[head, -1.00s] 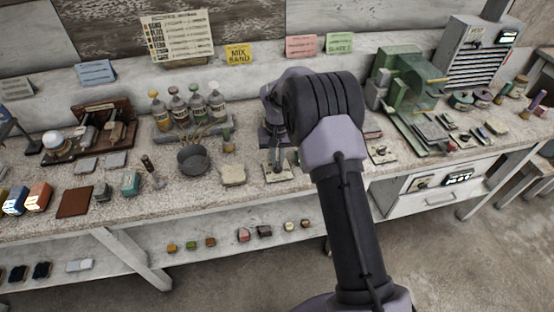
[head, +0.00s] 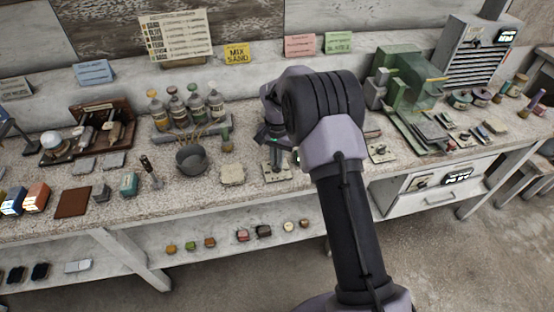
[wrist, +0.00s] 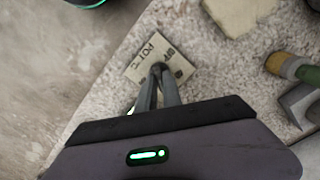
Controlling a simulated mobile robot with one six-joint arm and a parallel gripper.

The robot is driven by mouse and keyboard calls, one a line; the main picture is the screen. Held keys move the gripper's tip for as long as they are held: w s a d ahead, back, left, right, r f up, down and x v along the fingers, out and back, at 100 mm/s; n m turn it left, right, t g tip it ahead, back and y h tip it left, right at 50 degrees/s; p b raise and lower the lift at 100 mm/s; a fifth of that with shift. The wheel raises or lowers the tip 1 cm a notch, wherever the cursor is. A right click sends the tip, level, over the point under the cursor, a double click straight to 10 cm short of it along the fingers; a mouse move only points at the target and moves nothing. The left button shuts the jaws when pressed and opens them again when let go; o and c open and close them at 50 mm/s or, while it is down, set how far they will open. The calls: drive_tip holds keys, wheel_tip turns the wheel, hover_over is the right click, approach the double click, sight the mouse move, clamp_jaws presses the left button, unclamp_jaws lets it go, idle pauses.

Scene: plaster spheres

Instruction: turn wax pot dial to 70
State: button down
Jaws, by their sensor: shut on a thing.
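The dial plate (head: 276,178), a small pale plate, lies on the bench top under my arm. In the wrist view the plate (wrist: 147,48) shows partly readable dark lettering, with "POT" legible. My gripper (wrist: 157,70) points at the middle of the plate, its fingers close together and shut on the small dark dial (wrist: 157,66). The fingers mostly hide the dial, so its pointer and setting cannot be read. In the head view my gripper (head: 275,157) reaches down to the plate, partly behind my arm. A dark grey pot (head: 191,160) stands to the left on the bench.
A pale slab (head: 232,174) lies between the pot and the plate. A green-handled tool (wrist: 290,66) shows at the right in the wrist view. Several bottles (head: 190,107) stand behind the pot. Another small plate (head: 381,152) and a green machine (head: 400,85) are to the right.

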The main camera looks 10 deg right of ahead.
drive_tip(key=c, duration=1.5)
unclamp_jaws()
drive_tip(key=shift+r, duration=0.1)
wheel_tip(320, 180, up, 17)
drive_tip(key=p, duration=0.5)
drive_tip(key=shift+r, duration=0.15)
